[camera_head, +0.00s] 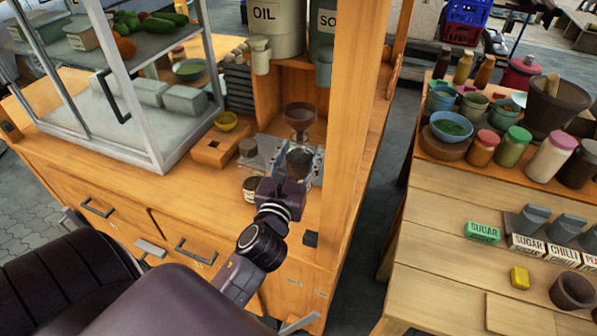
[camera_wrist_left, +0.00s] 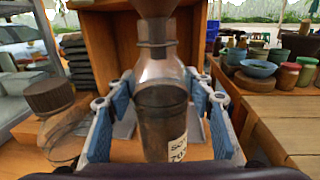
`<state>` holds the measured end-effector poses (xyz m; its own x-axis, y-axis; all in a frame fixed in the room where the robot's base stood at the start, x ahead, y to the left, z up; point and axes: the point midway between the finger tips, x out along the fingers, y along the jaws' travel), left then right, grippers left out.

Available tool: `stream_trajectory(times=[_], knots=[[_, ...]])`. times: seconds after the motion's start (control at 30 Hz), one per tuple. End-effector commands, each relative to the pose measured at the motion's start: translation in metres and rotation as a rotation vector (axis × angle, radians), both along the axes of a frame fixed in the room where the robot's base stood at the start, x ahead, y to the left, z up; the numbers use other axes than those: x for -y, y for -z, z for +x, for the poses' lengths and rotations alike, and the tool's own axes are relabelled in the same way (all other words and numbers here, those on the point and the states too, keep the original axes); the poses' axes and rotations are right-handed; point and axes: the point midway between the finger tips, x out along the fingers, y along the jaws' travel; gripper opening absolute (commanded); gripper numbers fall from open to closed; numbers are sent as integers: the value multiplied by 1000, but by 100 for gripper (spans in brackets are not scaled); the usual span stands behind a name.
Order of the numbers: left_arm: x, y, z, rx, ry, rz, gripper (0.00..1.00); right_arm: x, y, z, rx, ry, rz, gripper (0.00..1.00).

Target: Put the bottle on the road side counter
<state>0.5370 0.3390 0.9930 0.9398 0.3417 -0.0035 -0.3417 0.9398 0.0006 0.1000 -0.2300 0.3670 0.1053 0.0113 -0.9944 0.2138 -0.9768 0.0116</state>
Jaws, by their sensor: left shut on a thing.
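The bottle (camera_wrist_left: 162,105) is clear, with dark liquid and a pale label, and stands upright between the blue-padded fingers of my left gripper (camera_wrist_left: 160,88). My left gripper (camera_head: 291,165) is shut on it at the wooden counter (camera_head: 180,190) of the stall. A brown funnel-like piece (camera_wrist_left: 155,25) is over the bottle's neck; its round bowl (camera_head: 301,114) shows in the head view. In the head view my gripper hides most of the bottle. Which surface is the road side counter, I cannot tell. My right gripper is not in view.
A brown-capped bottle (camera_wrist_left: 48,110) is close left of my gripper. A wooden post (camera_head: 347,120) stands to the right. A glass cabinet (camera_head: 140,90) is at left, and oil and soy containers (camera_head: 276,25) are behind. A separate table (camera_head: 430,240) at right holds jars and bowls.

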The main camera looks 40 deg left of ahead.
Motion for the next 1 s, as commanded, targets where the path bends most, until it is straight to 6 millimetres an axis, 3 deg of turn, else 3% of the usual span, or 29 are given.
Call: stream_trajectory(times=[0.17, 0.4, 0.87, 0.9, 1.0], knots=[[0, 15, 0, 5, -1, 1, 13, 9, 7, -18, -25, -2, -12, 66], [0, 48, 1, 4, -1, -2, 13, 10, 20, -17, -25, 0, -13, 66], [0, 56, 1, 4, 1, 3, 13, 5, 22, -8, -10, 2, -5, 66], [0, 56, 0, 2, 1, 1, 52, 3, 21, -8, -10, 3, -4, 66], [0, 56, 0, 2, 1, 1, 63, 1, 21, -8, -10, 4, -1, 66]])
